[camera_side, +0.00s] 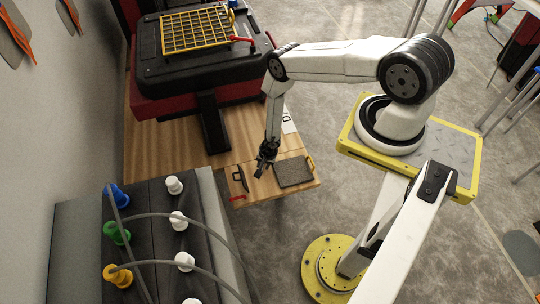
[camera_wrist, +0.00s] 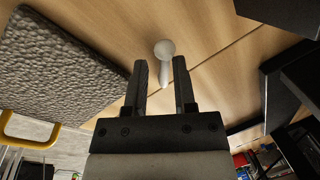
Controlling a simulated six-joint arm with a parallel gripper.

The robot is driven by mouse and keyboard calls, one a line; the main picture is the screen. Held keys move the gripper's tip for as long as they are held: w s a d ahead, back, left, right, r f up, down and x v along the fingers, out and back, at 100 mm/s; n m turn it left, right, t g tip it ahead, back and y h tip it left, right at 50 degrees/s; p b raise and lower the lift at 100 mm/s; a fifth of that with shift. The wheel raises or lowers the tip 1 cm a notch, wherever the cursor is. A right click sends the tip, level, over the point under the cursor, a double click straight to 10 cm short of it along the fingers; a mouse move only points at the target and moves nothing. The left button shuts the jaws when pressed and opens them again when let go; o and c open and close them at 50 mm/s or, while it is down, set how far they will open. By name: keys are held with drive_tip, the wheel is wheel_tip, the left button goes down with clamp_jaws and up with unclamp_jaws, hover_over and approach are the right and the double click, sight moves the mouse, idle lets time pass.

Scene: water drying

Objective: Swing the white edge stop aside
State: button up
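A pale white piece with a round knob and a short stem (camera_wrist: 165,49), which looks like the edge stop, shows against the wooden table in the wrist view. My gripper (camera_wrist: 160,64) is open, with its two dark fingers apart. The piece appears in the gap between the fingertips; I cannot tell how far beyond them it is, and no contact shows. In the side view my gripper (camera_side: 266,163) points down over the small wooden table (camera_side: 262,190). The white piece cannot be made out there.
A grey textured pad (camera_side: 294,171) lies right of my gripper; it fills the wrist view's left side (camera_wrist: 62,58). A yellow handle (camera_wrist: 28,132) is beside it. A black handle (camera_side: 239,178) and a red piece (camera_side: 237,197) are left. A bench with colored knobs (camera_side: 117,233) stands nearer.

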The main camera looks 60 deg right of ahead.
drive_tip(key=shift+s+d+n+g+y, duration=0.15)
drive_tip(key=shift+s+d+n, duration=0.1)
drive_tip(key=shift+n, duration=0.65)
drive_tip(key=shift+s+d+n+g+y, duration=0.1)
drive_tip(key=shift+s+n+y, duration=0.1)
drive_tip(key=shift+n, duration=0.7)
drive_tip(key=shift+s+d+n+g+y, duration=0.15)
drive_tip(key=shift+s+d+n, duration=0.1)
drive_tip(key=shift+n, duration=0.65)
drive_tip(key=shift+s+d+r, duration=0.15)
drive_tip(key=shift+r, duration=0.9)
drive_tip(key=shift+s+d+r, duration=0.1)
drive_tip(key=shift+d+r, duration=0.05)
drive_tip(key=shift+r, duration=0.9)
drive_tip(key=w+a+r+n, duration=0.2)
drive_tip(key=w+r, duration=0.2)
drive_tip(key=r, duration=0.9)
drive_tip(key=w+a+r+n, duration=0.2)
drive_tip(key=w+r, duration=0.2)
drive_tip(key=r, duration=0.8)
drive_tip(key=shift+a+r+t+y, duration=0.3)
drive_tip(key=shift+r+t+y, duration=0.05)
drive_tip(key=shift+t+y, duration=0.05)
